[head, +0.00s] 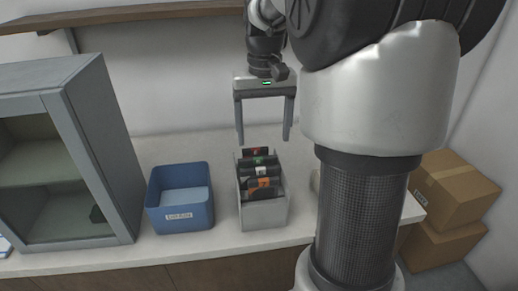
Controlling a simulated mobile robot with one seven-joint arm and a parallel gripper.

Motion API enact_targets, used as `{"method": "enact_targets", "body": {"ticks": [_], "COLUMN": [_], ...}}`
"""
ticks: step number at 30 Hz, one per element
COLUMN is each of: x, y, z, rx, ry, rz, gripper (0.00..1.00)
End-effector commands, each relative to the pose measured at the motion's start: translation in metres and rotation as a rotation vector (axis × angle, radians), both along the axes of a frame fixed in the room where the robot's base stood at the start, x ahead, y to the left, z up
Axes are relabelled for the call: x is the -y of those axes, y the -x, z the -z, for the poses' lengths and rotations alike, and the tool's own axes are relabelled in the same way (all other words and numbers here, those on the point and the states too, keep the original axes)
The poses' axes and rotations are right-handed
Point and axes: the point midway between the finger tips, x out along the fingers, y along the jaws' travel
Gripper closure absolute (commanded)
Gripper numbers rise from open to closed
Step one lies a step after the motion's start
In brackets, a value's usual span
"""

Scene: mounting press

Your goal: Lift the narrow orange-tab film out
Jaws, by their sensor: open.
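A grey open-topped holder (264,219) stands on the counter and holds several dark upright films in a row. A film with an orange mark (263,184) is near the front of the row. Behind it are a dark film with a green mark (262,161) and one with a red mark (255,151) at the back. Widths are hard to compare, as the films overlap. The lower parts are hidden in the holder. My gripper (264,138) is open and empty, pointing down, above and behind the films, its two fingers spread wide.
A blue labelled bin (180,223) stands on the counter left of the holder, apart from it. A grey cabinet with a glass front (108,150) is further left. A wooden shelf (130,15) runs above. Cardboard boxes (458,185) are stacked at the right.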

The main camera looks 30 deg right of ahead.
Motion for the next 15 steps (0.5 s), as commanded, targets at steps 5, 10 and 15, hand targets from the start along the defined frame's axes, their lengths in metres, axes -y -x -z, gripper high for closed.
{"method": "enact_targets", "body": {"ticks": [5, 10, 15], "x": [0.0, 0.0, 0.0], "y": [0.001, 0.001, 0.001], "z": [0.03, 0.065, 0.099], "rx": [-0.004, -0.004, -0.004], "ry": [-0.001, -0.001, -0.001], "rz": [0.001, 0.001, -0.001], "gripper": [0.24, 0.24, 0.24]}}
